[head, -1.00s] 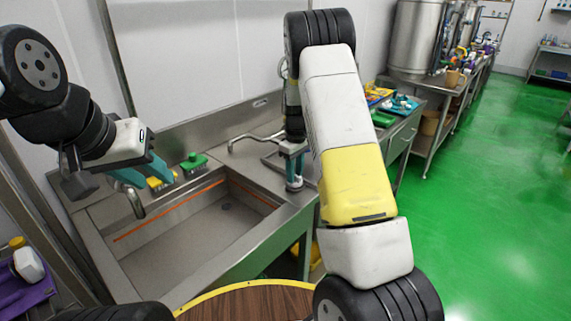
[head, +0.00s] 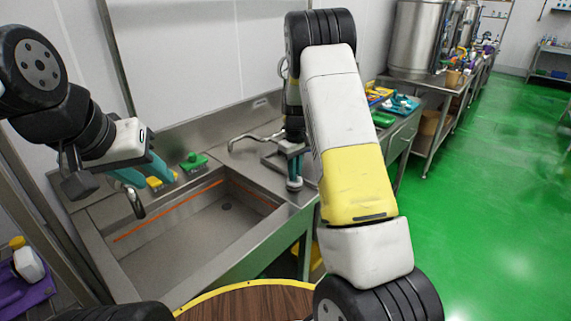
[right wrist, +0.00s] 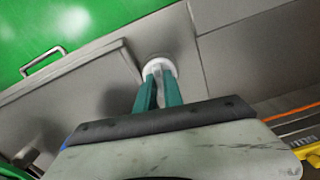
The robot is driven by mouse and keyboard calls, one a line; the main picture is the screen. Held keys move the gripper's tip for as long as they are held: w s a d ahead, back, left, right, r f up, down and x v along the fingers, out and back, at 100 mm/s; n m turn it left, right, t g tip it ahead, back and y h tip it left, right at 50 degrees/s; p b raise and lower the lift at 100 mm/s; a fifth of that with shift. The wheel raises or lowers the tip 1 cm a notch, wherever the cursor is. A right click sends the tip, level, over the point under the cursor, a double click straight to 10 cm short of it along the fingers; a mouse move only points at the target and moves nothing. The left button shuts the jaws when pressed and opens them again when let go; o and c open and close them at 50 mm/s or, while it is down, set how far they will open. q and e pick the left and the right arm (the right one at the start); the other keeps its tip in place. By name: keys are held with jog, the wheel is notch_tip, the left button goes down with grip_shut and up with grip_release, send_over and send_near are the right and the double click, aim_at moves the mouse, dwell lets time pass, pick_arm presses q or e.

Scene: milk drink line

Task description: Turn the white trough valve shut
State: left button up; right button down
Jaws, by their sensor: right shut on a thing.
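The white trough valve (right wrist: 160,62) shows as a round white piece on the steel top in the right wrist view. My right gripper (right wrist: 158,84) has its teal fingers shut on it.
A curved steel tap (head: 250,138) stands just left of my right gripper. A green piece (head: 193,161) and a yellow piece (head: 158,182) lie on the trough's back ledge. A purple tray (head: 28,290) is at the lower left. The green floor at right is open.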

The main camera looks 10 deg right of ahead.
jog(key=m, duration=1.2)
jog(key=shift+m, duration=2.2)
jog(key=c, duration=1.5)
grip_release()
jog(key=shift+o, duration=0.2)
